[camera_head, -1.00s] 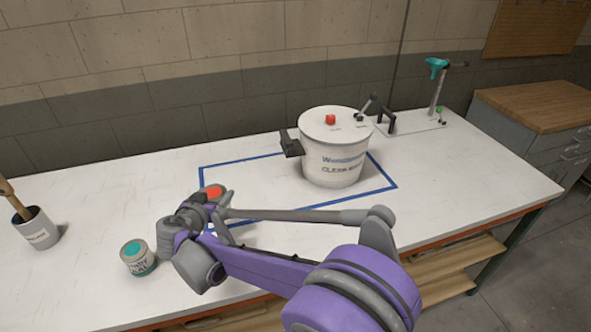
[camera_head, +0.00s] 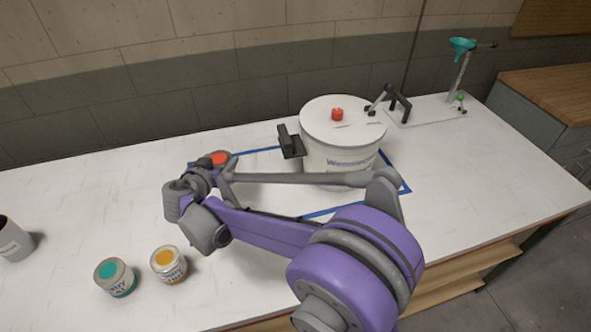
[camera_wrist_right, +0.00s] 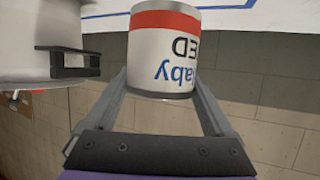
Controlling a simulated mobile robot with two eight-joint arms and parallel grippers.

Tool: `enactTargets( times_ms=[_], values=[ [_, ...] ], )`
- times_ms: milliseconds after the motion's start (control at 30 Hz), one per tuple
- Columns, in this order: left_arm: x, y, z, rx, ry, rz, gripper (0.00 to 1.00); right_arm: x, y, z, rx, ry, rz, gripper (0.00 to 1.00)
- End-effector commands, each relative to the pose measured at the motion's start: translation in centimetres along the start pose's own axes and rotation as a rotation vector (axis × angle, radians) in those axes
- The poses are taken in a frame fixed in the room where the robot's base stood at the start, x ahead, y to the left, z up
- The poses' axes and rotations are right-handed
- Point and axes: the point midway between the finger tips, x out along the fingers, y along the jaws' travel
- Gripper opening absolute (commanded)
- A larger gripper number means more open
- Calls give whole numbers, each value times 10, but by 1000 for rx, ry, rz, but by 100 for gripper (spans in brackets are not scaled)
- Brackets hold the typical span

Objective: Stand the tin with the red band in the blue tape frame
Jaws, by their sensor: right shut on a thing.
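The tin with the red band (camera_wrist_right: 163,60) is between the fingers of my right gripper (camera_wrist_right: 162,95), which is shut on it. My left gripper is not in view.
A large white pot (camera_head: 340,135) with a black side handle stands on the frame's right part, near the tin. A teal-lidded tin (camera_head: 115,277) and an orange-lidded tin (camera_head: 168,264) stand at front left. A grey cup (camera_head: 12,240) is at the left edge.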

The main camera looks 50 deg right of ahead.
Motion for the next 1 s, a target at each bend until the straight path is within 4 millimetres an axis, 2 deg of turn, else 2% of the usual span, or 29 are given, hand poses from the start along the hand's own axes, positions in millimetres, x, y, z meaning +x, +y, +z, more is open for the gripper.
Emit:
enactTargets(
  times_ms=[233, 500, 733, 900, 1000],
  values=[
    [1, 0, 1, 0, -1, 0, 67, 2, 0, 5, 0, 0, 0, 23],
    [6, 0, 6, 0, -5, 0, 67, 20, 0, 49, -1, 0, 0, 23],
    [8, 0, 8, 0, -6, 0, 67, 28, 0, 66, 0, 0, 0, 23],
    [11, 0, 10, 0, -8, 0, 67, 37, 0, 89, -1, 0, 0, 23],
    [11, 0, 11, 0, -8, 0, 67, 39, 0, 93, -1, 0, 0, 23]
  ],
)
